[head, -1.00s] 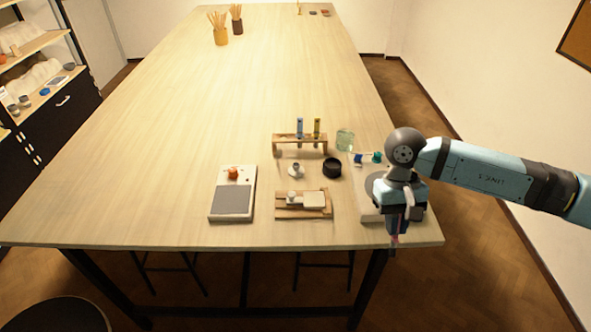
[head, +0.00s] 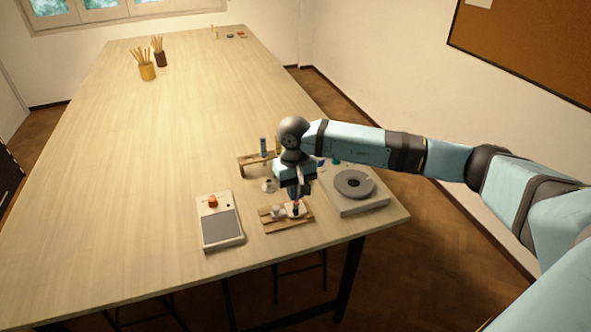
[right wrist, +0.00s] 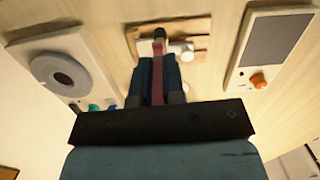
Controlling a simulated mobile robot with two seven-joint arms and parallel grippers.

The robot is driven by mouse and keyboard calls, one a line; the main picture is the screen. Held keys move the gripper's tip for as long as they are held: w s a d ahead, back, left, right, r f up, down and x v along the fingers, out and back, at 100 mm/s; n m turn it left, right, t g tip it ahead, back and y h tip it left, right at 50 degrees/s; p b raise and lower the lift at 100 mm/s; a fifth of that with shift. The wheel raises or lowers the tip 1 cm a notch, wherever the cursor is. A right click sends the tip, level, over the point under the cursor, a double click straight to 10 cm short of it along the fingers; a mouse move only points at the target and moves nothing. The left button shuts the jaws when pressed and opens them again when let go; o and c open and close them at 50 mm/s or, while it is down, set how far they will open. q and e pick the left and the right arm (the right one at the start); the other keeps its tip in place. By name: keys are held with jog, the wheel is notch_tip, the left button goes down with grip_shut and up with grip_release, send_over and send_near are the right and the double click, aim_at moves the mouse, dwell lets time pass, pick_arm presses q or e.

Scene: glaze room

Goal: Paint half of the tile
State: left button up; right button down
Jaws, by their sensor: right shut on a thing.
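My right gripper (head: 296,193) points down over the wooden holder (head: 270,228) and is shut on a brush. The brush (right wrist: 158,62) has a reddish handle and a dark tip, and it hangs below the fingers. The pale tile (head: 303,212) lies on the holder, beside a small white knob-like piece (head: 277,212). The brush tip is at the tile in the head view; whether it touches cannot be told. The tile is partly hidden by the brush, so any paint on it is unclear. My left gripper is out of view.
A grey banding wheel (head: 354,183) stands right of the holder. A white device with a grey plate (head: 221,228) and orange piece stands left. A wooden rack (head: 250,163) stands behind, partly hidden by my arm. The left and far table is mostly clear.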

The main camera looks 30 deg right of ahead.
jog(key=shift+m+t, duration=0.3)
jog(key=shift+t, duration=0.2)
jog(key=w+d+f, duration=0.2)
jog(key=d, duration=0.1)
jog(key=shift+w+d+f, duration=0.1)
jog(key=shift+d+f, duration=0.15)
jog(key=shift+f, duration=0.15)
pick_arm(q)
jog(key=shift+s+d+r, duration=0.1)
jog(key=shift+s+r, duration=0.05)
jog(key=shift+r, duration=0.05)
pick_arm(e)
jog(key=shift+f, duration=0.1)
pick_arm(q)
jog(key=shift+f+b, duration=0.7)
jog(key=shift+b, duration=0.1)
pick_arm(e)
jog(key=shift+f, duration=0.55)
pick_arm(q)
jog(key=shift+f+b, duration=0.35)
pick_arm(e)
jog(key=shift+f, duration=0.15)
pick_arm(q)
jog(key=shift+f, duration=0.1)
